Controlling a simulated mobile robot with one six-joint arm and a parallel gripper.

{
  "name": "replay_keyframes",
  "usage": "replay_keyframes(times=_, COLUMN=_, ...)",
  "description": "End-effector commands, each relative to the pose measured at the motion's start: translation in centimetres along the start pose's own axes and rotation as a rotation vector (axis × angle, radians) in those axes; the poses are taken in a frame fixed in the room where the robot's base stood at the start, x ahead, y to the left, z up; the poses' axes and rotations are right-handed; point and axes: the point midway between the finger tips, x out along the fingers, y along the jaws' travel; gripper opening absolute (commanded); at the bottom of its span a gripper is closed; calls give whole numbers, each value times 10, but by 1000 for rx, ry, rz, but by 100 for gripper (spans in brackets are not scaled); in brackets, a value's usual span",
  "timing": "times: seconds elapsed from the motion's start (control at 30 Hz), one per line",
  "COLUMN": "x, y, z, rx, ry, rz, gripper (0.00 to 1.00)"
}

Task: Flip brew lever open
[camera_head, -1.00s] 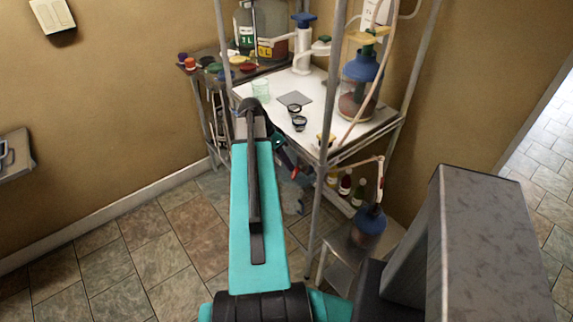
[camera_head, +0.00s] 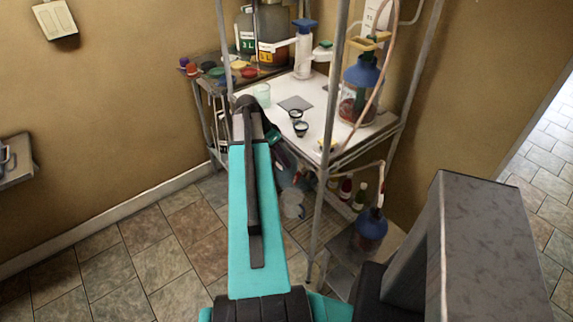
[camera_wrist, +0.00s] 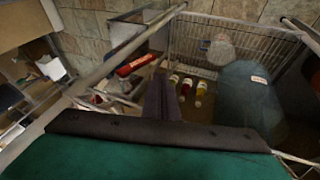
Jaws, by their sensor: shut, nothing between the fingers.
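I cannot pick out the brew lever for certain in either view. A glass jar with a blue lid (camera_head: 361,90) stands on the white rack top, with a yellow piece (camera_head: 372,40) above it and a hose beside it. A second blue-lidded jar (camera_head: 371,229) stands low at the rack's right side. In the wrist view my gripper (camera_wrist: 164,92) shows as dark fingers held together and empty, above the lower shelf. A large blue vessel (camera_wrist: 247,97) is to its right there. In the head view my arm hides most of the gripper.
Several small bottles (camera_wrist: 187,86) lie in view past the fingers, near a red object (camera_wrist: 135,65). A metal rack post (camera_head: 327,150) stands close right of my arm. Tiled floor at left (camera_head: 150,250) is clear.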

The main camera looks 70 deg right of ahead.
Motion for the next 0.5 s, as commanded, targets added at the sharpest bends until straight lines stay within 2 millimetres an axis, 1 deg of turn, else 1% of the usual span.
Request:
replay_keyframes(times=0.03, x=-5, y=-6, z=-2, rx=-1, ry=0, rz=-1, gripper=0)
replay_keyframes(times=0.07, x=-8, y=-8, z=-2, rx=-2, ry=1, rz=-1, gripper=0)
replay_keyframes(times=0.5, x=-60, y=-18, z=1, rx=-2, ry=2, rz=-3, gripper=0)
